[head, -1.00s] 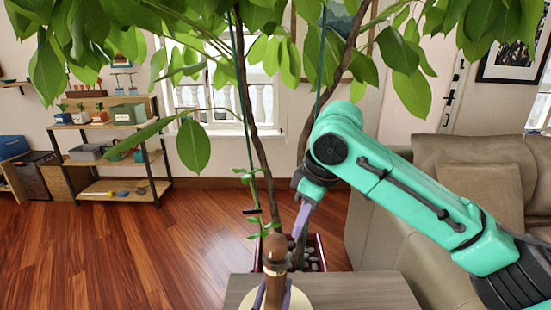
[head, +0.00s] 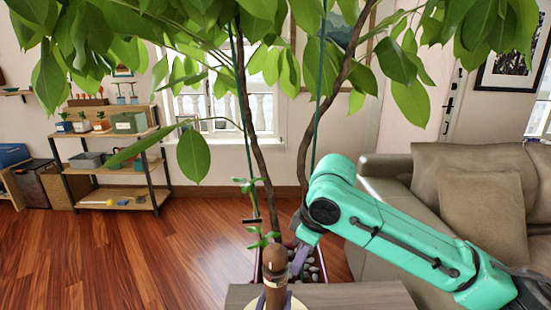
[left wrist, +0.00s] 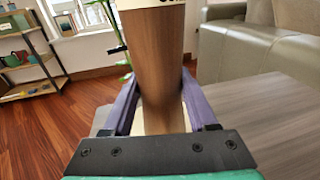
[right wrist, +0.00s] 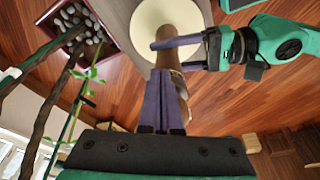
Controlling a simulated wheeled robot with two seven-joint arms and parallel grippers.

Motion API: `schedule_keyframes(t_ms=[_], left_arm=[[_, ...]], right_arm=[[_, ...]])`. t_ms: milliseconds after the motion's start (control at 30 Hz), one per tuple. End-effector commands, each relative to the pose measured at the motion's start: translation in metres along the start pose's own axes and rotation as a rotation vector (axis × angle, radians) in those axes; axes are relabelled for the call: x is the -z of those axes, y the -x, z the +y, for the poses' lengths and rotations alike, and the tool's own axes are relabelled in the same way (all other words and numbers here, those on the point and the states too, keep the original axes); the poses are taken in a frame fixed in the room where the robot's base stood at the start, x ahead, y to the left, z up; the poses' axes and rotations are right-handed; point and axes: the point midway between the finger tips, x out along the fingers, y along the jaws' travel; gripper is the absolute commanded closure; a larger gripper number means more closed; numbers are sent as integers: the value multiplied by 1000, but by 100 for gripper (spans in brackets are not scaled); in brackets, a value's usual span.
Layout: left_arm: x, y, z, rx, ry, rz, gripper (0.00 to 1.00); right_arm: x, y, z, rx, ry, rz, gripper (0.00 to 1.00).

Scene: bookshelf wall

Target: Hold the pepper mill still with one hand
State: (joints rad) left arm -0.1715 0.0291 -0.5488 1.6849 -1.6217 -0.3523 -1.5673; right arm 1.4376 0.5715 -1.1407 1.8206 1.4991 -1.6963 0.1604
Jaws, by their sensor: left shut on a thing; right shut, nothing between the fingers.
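The brown wooden pepper mill (head: 274,268) stands upright at the bottom of the head view, on a round cream piece (right wrist: 165,22). My left gripper (left wrist: 158,108) is shut on the mill's body, one purple finger on each side. The left gripper also shows in the right wrist view (right wrist: 178,42), against the mill (right wrist: 182,82). My right gripper (head: 298,260) is shut and empty, close beside the mill's top in the head view. In the right wrist view, its closed fingers (right wrist: 158,80) partly overlap the mill; I cannot tell whether they touch it.
A grey wooden tabletop (head: 350,295) lies under the mill. A potted tree stands just behind, its pot (right wrist: 108,32) full of pebbles and its trunks (head: 255,140) close to my right arm. A sofa (head: 440,200) is on the right, a shelf (head: 115,165) on the left.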

Motion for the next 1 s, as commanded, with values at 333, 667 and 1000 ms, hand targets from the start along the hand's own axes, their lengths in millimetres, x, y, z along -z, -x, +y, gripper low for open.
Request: schedule_keyframes(t_ms=[333, 667, 1000], left_arm=[[7, 1, 0, 1, -1, 12, 100], [7, 1, -1, 3, -2, 12, 100], [6, 1, -1, 4, -1, 12, 100]], right_arm=[[4, -2, -2, 0, 0, 0, 100], [5, -2, -4, 1, 1, 2, 100], [3, -1, -13, 2, 2, 2, 100]])
